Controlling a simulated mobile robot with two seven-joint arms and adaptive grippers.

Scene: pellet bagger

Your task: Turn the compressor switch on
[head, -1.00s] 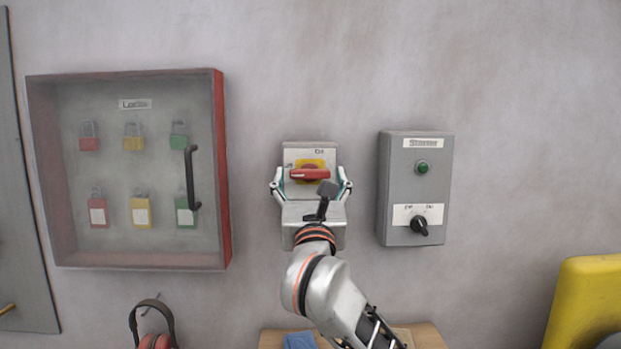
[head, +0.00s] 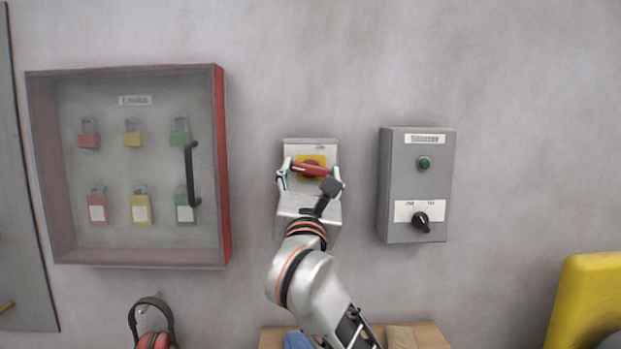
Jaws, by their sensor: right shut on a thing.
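A red rotary handle (head: 313,170) on a yellow plate (head: 311,159) sits on a grey switch box in the middle of the wall. An "On" mark shows near the top right of its face. My right gripper (head: 310,174) is in front of this box, its two fingers shut on the red handle from left and right. The handle is nearly level, its right end a little lower than its left. My gripper's body hides the lower part of the box. My left gripper is not in view.
A grey control box (head: 389,203) with a green button (head: 424,163) and black knob (head: 421,221) is to the right. A glass-fronted padlock cabinet (head: 219,240) is at left. Ear defenders (head: 154,340) hang below. Bare wall lies between the boxes.

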